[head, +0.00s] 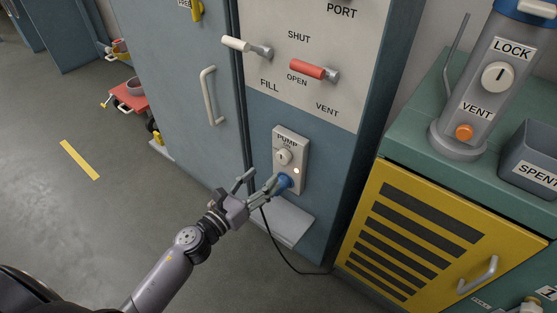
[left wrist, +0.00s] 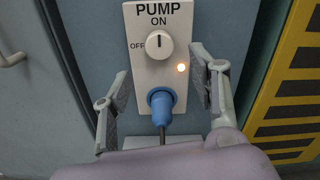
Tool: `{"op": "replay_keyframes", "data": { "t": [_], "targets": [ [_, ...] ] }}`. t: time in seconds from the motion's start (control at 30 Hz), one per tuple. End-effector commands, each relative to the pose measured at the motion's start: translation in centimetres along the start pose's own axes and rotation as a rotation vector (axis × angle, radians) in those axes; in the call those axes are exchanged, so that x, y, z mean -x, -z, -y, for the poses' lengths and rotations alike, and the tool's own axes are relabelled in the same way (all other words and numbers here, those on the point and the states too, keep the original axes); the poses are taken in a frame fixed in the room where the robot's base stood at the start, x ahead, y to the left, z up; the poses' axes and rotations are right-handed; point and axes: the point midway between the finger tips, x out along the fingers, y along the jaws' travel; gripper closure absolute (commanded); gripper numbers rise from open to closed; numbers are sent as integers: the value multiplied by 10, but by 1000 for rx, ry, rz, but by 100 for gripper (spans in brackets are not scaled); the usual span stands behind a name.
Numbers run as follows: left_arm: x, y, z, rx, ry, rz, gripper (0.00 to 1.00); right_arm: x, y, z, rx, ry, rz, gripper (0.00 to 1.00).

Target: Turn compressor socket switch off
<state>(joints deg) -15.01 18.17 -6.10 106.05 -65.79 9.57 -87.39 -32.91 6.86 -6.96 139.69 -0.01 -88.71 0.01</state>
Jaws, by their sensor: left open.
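The lamp (left wrist: 181,68) glows. My left gripper (head: 260,184) is open, its fingers (left wrist: 163,98) on either side of the plug (left wrist: 162,104), below the knob. I cannot tell whether they touch anything. My right gripper is not in view.
Above the socket are a white lever (head: 245,46) and a red lever (head: 308,69). A yellow louvred cabinet (head: 425,235) with a green top stands at right, bearing a grey LOCK/VENT column (head: 480,100) and a SPENT bin (head: 530,160).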

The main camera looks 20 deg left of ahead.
Motion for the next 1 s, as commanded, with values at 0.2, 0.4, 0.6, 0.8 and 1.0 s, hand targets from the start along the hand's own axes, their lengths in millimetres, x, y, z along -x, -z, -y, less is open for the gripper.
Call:
{"op": "replay_keyframes", "data": {
  "t": [0.2, 0.4, 0.6, 0.8, 1.0],
  "targets": [
    [-47, -1, 0, 0, -1, 2, 46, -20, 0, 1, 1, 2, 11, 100],
    [-72, 0, 0, 1, -1, 1, 46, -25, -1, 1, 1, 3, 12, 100],
    [-79, 1, 0, 2, -1, -1, 46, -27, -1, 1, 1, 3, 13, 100],
    [-79, 1, 0, 2, -1, -1, 46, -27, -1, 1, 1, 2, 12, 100],
    [-79, 1, 0, 2, -1, 0, 58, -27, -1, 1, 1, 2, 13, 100]
  ]
}}
